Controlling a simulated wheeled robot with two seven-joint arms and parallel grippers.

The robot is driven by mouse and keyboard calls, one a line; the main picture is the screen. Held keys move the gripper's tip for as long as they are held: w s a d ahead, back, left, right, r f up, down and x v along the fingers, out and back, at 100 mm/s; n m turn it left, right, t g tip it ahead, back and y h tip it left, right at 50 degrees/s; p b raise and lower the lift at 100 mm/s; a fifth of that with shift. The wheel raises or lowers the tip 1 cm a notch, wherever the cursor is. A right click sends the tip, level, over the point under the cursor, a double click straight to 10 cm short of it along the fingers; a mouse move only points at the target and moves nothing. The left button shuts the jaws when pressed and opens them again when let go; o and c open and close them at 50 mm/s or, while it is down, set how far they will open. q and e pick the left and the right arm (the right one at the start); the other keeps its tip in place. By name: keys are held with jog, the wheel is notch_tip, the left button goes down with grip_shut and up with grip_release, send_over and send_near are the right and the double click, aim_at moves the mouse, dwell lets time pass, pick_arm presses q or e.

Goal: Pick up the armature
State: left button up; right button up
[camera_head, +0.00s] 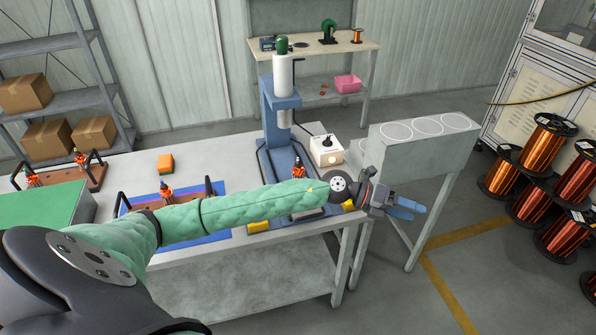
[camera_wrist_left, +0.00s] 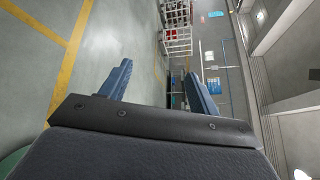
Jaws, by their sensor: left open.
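Several armatures with orange windings and dark tops stand on the workbench (camera_head: 140,160). One armature (camera_head: 299,169) is at the base of the blue press (camera_head: 281,115). Two more, one of them this armature (camera_head: 167,193), stand on a handled tray over a blue mat, partly hidden by my left arm. Others, such as this armature (camera_head: 80,158), stand on a brown tray at the far left. My left gripper (camera_head: 418,209) is open and empty, beyond the bench's right edge and apart from every armature. Its open fingers also show in the left wrist view (camera_wrist_left: 157,76). My right gripper is not in view.
A white box (camera_head: 326,151) with a black knob sits right of the press. An orange block (camera_head: 165,164) lies on the bench. A grey stand (camera_head: 425,150) with circles on top is behind my left gripper. Copper wire spools (camera_head: 531,170) are stacked at right.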

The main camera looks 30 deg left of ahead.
pick_arm(q)
jog(key=w+a+f+m+g+y, duration=0.2)
jog(key=a+m+y, duration=0.15)
jog(key=a, duration=0.35)
notch_tip(320, 180, up, 3)
jog(key=n+g+y+p, duration=0.1)
jog(key=g+y+p, duration=0.15)
jog(key=y, duration=0.95)
send_over(298, 163)
jog(key=shift+w+a+p, duration=0.2)
jog(key=shift+w+p, duration=0.1)
jog(key=shift+a+f, duration=0.1)
jog(key=shift+f, duration=0.05)
jog(key=shift+s+f+p, duration=0.1)
jog(key=shift+f+p, duration=0.65)
jog(key=shift+f, duration=0.35)
notch_tip(298, 163, down, 4)
jog(key=p, duration=0.3)
jog(key=shift+f, duration=0.55)
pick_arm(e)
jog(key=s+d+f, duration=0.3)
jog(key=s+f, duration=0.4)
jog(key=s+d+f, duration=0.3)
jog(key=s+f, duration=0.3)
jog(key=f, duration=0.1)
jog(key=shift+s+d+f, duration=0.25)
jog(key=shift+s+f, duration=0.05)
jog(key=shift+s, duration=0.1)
pick_arm(q)
jog(key=shift+c, duration=0.2)
